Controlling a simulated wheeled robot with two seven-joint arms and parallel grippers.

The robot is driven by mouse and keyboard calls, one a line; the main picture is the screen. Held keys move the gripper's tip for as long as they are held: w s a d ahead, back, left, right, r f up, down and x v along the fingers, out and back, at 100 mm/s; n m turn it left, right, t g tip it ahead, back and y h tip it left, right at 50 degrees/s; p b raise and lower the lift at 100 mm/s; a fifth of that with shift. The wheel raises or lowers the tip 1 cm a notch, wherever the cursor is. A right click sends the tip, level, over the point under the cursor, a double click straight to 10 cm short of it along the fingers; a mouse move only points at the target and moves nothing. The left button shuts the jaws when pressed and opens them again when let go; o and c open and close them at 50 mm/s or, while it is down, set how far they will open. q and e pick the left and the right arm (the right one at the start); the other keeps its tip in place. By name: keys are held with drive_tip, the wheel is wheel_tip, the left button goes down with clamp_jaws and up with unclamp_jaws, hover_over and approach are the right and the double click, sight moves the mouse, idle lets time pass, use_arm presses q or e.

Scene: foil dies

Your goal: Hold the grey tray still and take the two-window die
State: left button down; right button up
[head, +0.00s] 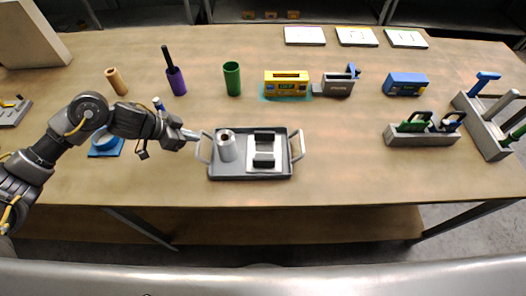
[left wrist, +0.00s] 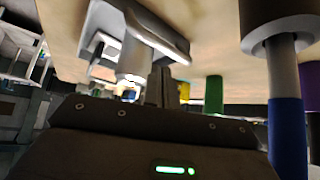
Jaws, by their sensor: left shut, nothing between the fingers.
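The grey tray (head: 250,178) lies near the front edge of the table, with a raised handle (head: 301,147) on its right and another (head: 199,152) on its left. On it are a silver roll (head: 226,148) and a white pad with dark-topped pieces (head: 264,160). My left gripper (head: 194,135) is shut and empty, just above and beside the tray's left handle. The left wrist view shows its fingers (left wrist: 160,85) close to a grey bar (left wrist: 155,30) that looks like this handle. I cannot tell which piece is the two-window die. My right gripper is out of view.
A grey holder (head: 420,140) with green and blue pieces and a rack (head: 485,125) of handled tools stand at the right. A yellow box (head: 286,78), a green cup (head: 232,78) and a purple cup (head: 176,82) stand behind the tray.

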use_arm(q)
drive_tip(key=shift+f+b, duration=0.3)
drive_tip(key=shift+f, duration=0.5)
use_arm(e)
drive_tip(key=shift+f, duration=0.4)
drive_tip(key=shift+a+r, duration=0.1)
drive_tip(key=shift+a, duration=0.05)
use_arm(q)
drive_tip(key=shift+s+p, duration=0.1)
drive_tip(key=shift+p, duration=0.25)
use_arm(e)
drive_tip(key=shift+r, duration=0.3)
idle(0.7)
use_arm(q)
drive_tip(key=shift+f, duration=0.15)
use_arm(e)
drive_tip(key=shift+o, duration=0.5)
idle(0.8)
